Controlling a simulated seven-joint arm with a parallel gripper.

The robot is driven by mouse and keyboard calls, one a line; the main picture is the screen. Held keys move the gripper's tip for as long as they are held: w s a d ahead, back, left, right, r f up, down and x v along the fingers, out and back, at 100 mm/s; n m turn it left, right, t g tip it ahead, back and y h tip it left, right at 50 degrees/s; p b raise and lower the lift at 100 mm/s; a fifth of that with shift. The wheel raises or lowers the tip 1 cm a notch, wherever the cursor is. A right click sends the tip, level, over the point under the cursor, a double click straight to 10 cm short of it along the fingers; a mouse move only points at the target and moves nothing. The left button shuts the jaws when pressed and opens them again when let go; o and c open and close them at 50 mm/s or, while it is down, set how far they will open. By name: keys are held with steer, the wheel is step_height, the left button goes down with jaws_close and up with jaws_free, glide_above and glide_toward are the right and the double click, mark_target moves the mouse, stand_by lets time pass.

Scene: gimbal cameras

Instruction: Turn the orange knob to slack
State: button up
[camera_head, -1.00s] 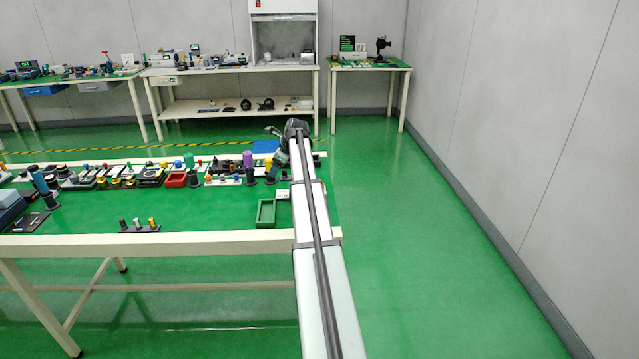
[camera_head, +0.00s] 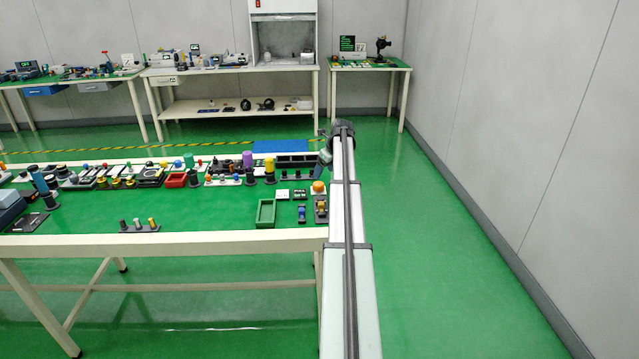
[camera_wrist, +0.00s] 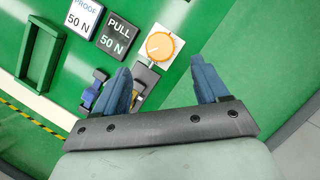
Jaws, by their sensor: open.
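The orange knob (camera_wrist: 161,46) is round, has a pale pointer mark on its face, and sits on a white square plate (camera_wrist: 176,34). In the head view the knob (camera_head: 319,186) is at the right end of the green-topped table, just left of my arm. My gripper (camera_wrist: 165,72) is open in the wrist view, its two blue fingers apart. The knob lies beyond the fingertips, between them and nearer the left one, and nothing is held. In the head view my gripper's fingertips are too small to make out clearly near the arm's far end.
A black "PULL 50 N" sign (camera_wrist: 117,36) and a white "PROOF 50 N" sign (camera_wrist: 83,16) lie left of the knob. A blue clamp-like part (camera_wrist: 93,92) is close to the left finger. A green tray (camera_head: 266,212) stands farther left. Open floor lies right of the table.

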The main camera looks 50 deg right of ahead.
mark_target(318, 184)
steer(key=x, duration=0.7)
steer(key=shift+w+f, duration=0.2)
steer(key=shift+f, duration=0.1)
steer(key=c, duration=1.1)
